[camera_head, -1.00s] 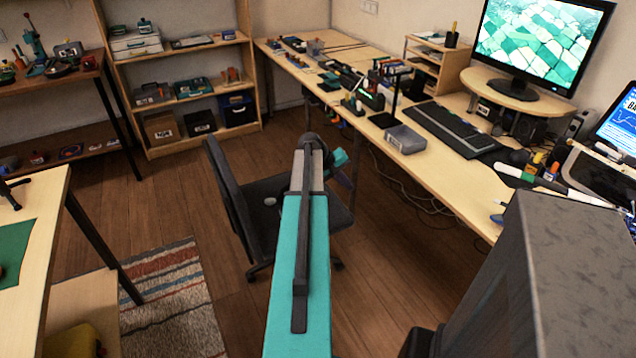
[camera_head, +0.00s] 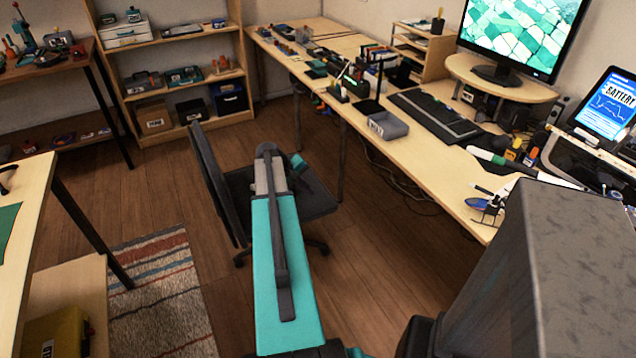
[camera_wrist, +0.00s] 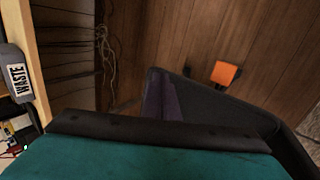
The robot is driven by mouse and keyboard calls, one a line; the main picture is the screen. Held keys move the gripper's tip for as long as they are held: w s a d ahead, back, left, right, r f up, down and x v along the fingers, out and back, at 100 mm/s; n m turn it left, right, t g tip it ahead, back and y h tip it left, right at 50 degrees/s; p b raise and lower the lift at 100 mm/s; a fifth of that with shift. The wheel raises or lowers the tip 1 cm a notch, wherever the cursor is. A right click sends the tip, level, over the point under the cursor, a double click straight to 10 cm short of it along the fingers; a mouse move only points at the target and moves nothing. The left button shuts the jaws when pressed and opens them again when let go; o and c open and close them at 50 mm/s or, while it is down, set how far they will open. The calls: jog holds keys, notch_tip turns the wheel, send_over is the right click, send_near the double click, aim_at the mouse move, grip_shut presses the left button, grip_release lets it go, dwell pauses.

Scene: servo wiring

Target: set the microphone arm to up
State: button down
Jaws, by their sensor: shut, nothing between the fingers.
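I cannot make out the microphone arm for certain. A thin black upright post on a flat base (camera_head: 369,106) stands on the long desk in the head view; I cannot tell whether it is that arm. My gripper (camera_wrist: 160,130) shows only in part as a teal body with a dark front bar along the bottom of the wrist view. It is shut and empty, and its fingertips are not clear. In the head view my teal arm reaches forward over the floor near the chair, and the gripper's end is mostly hidden beyond it.
A black office chair (camera_head: 216,180) stands by the long desk (camera_head: 448,180). The desk carries a grey tray (camera_head: 388,125), a keyboard (camera_head: 435,116), a monitor (camera_head: 510,35) and a small helicopter model (camera_head: 490,207). A table (camera_head: 30,230) is at left.

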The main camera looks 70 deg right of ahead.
jog(key=w+a+f+n, duration=0.2)
jog(key=w+a+f, duration=0.35)
jog(key=a, duration=0.25)
jog(key=w+a+f+n, duration=0.1)
jog(key=w+a+f, duration=0.3)
jog(key=w+a, duration=0.3)
jog(key=w+a+f+n, duration=0.1)
jog(key=a+f, duration=0.2)
jog(key=a, duration=0.4)
jog(key=w+a+f+n+y, duration=0.1)
jog(key=a+f, duration=0.2)
jog(key=a, duration=0.4)
jog(key=w+a+f+n, duration=0.1)
jog(key=a+f, duration=0.2)
jog(key=a, duration=0.4)
jog(key=s+a+f+n+y, duration=0.1)
jog(key=s+a+f, duration=0.15)
jog(key=a, duration=0.55)
jog(key=s+a+f+n, duration=0.15)
jog(key=a+f, duration=0.25)
jog(key=a, duration=0.4)
jog(key=s+a+f+g+y, duration=0.1)
jog(key=s+a+f+y, duration=0.1)
jog(key=s+a, duration=1.2)
jog(key=shift+s+a+m+y, duration=0.3)
jog(key=shift+a+m+y, duration=0.15)
jog(key=shift+a, duration=0.35)
